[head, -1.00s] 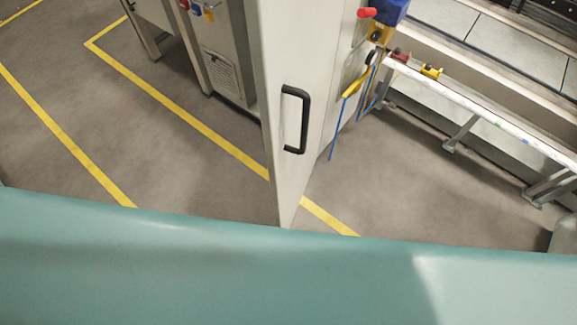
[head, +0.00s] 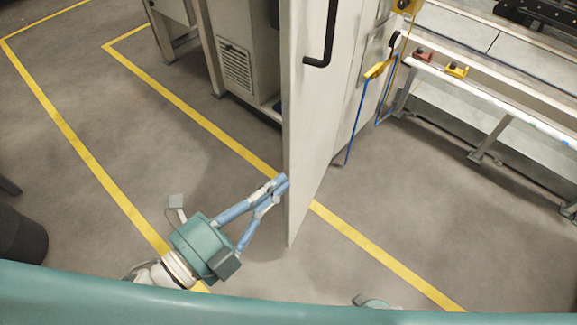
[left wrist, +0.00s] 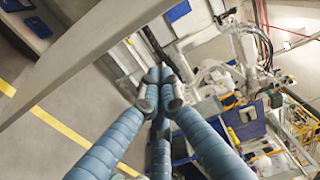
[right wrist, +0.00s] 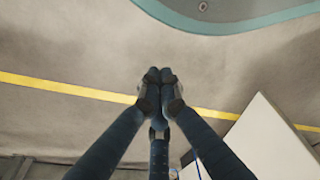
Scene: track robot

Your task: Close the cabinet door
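The white cabinet door (head: 310,130) stands open in the head view, seen at a steep angle, its lower corner toward me. Its black handle (head: 321,40) is on the right-hand face near the top of the picture. My left gripper (head: 280,184) is at the door's left edge, low down, its blue fingers together and empty; I cannot tell whether they touch it. In the left wrist view the shut fingertips (left wrist: 160,78) show below a pale slanting panel. My right gripper (right wrist: 160,78) is shut and empty above the floor, with a white panel (right wrist: 262,145) to its right.
A grey cabinet body (head: 240,50) with a vent stands behind the door. A long rail bench (head: 500,100) with small red and yellow parts runs along the right. Blue cords (head: 357,120) hang beside the door. Yellow lines cross the floor, which is mostly clear.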

